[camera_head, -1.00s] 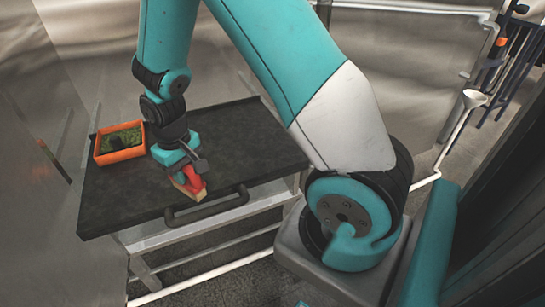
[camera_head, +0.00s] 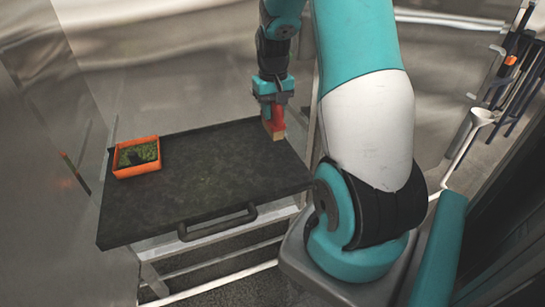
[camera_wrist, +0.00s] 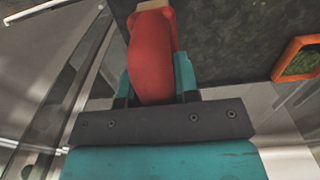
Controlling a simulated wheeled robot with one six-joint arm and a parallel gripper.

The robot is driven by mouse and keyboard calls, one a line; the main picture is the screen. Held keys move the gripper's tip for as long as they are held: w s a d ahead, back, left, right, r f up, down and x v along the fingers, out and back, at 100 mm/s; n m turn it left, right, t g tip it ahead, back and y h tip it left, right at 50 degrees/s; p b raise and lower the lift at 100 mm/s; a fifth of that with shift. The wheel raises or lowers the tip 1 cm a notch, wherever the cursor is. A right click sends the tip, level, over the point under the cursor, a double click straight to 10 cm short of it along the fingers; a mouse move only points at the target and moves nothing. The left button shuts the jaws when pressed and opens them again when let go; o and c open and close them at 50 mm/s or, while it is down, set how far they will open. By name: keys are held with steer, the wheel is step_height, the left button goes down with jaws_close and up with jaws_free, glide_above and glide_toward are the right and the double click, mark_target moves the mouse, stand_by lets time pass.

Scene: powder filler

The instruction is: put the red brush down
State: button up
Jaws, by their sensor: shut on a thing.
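The red brush (camera_head: 278,117) has a red handle and a tan block at its lower end. My gripper (camera_head: 271,108) is shut on the red handle, above the right back edge of the dark tray table (camera_head: 215,190). The brush hangs upright with its tan end down. I cannot tell whether that end touches the surface. In the wrist view the red brush (camera_wrist: 152,55) sits between the two teal fingers of my gripper (camera_wrist: 155,75), its far end over the dark surface.
An orange box (camera_head: 137,157) with green and dark contents stands at the table's left back. The middle and front of the table are bare. A black handle (camera_head: 217,222) runs along the front edge. Metal walls (camera_head: 180,60) stand behind and left.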

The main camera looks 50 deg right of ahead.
step_height(320, 180, down, 15)
steer(key=p, duration=0.3)
steer(key=shift+f, duration=0.2)
steer(key=shift+f, duration=0.1)
steer(key=o, duration=1)
steer(key=shift+c, duration=0.2)
